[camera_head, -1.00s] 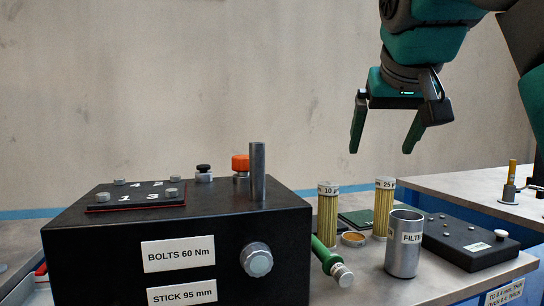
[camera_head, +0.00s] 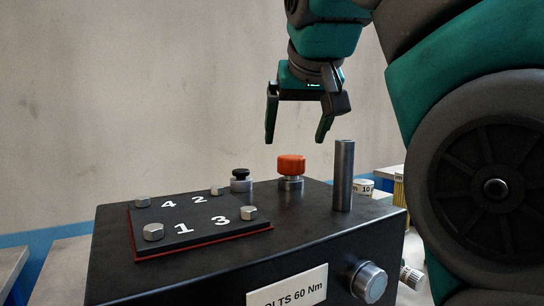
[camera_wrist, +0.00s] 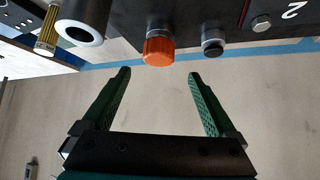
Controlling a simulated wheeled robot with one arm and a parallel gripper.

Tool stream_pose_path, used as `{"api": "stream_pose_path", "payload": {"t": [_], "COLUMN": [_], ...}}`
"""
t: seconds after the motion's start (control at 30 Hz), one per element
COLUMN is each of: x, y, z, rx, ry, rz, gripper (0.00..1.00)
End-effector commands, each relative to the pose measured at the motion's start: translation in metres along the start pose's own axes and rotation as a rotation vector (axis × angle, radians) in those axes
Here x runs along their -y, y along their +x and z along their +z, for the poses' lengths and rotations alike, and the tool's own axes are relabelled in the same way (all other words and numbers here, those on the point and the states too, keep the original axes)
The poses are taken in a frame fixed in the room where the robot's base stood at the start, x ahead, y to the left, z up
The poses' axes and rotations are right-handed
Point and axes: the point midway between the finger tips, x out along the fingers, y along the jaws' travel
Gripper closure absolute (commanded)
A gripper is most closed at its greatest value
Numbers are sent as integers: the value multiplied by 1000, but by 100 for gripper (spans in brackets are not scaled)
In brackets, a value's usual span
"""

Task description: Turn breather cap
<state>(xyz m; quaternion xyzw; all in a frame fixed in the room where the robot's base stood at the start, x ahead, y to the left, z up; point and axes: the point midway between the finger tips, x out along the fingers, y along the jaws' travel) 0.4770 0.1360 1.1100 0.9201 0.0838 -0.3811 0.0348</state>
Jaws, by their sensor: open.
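An orange ribbed cap (camera_head: 291,166), which looks like the breather cap, sits on a metal neck on top of the black box (camera_head: 200,262). It also shows in the wrist view (camera_wrist: 159,50), just beyond the fingertips and roughly between their lines. My gripper (camera_head: 297,140) is open and empty, its fingers pointing down, and appears above the cap in the head view. In the wrist view, my gripper (camera_wrist: 160,74) has its two green fingers spread apart, with nothing between them. The fingers do not appear to touch the cap.
A tall metal tube (camera_head: 343,175) stands right of the cap. A small black-topped fitting (camera_head: 241,179) stands left of it. A numbered plate (camera_head: 200,226) with bolts lies at the left. A filter element (camera_wrist: 47,30) shows in the wrist view.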

Motion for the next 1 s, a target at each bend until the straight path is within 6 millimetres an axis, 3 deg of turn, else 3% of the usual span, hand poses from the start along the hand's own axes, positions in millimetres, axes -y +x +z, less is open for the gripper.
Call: {"api": "stream_pose_path", "payload": {"t": [0.6, 1.0], "x": [0, 0], "y": [69, 75], "z": [0, 0], "rx": [3, 1], "ry": [-2, -1], "rz": [0, 0], "gripper": [7, 8]}}
